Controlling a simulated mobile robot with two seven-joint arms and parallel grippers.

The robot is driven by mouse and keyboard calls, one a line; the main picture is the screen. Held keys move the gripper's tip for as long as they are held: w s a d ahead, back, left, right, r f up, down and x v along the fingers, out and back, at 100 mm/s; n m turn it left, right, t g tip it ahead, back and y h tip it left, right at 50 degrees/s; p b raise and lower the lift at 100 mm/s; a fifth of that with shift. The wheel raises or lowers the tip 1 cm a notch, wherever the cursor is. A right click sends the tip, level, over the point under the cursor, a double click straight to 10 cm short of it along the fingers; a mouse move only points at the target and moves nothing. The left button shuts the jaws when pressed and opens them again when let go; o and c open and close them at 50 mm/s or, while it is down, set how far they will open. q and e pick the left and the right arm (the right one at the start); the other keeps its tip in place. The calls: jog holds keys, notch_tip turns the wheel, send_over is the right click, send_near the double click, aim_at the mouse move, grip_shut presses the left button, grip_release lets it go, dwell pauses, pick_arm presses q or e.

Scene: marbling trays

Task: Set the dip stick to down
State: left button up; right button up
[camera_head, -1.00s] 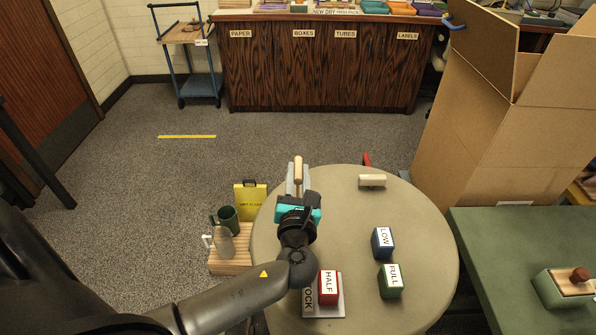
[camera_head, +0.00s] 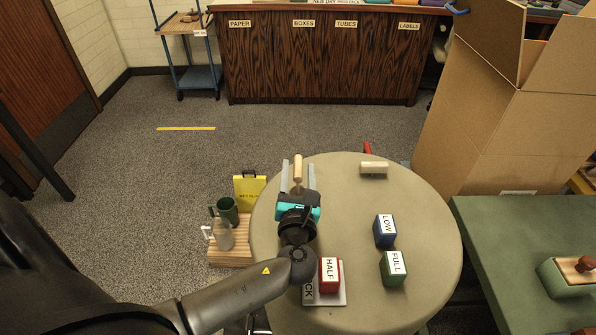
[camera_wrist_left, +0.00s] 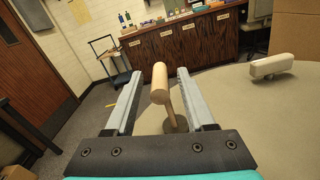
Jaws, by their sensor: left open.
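A pale wooden peg-like handle, apparently the dip stick (camera_head: 297,168), stands at the far left part of the round table (camera_head: 345,230). In the left wrist view the dip stick (camera_wrist_left: 160,84) rises at a slight tilt from a small base on the table. My left gripper (camera_head: 298,178) is open, with its two grey fingers on either side of the handle. In the left wrist view the fingers of my left gripper (camera_wrist_left: 158,95) show a gap on both sides of it. My right gripper is not in view.
On the table are a blue LOW block (camera_head: 385,230), a green FULL block (camera_head: 394,268), a red HALF block (camera_head: 330,271) on a plate, and a cream bar (camera_head: 374,168). A large cardboard box (camera_head: 500,130) stands to the right.

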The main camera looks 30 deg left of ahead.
pick_arm(q)
jog(key=p+v, duration=0.1)
jog(key=v, duration=1.4)
jog(key=shift+s+d, duration=0.1)
jog(key=shift+d, duration=0.05)
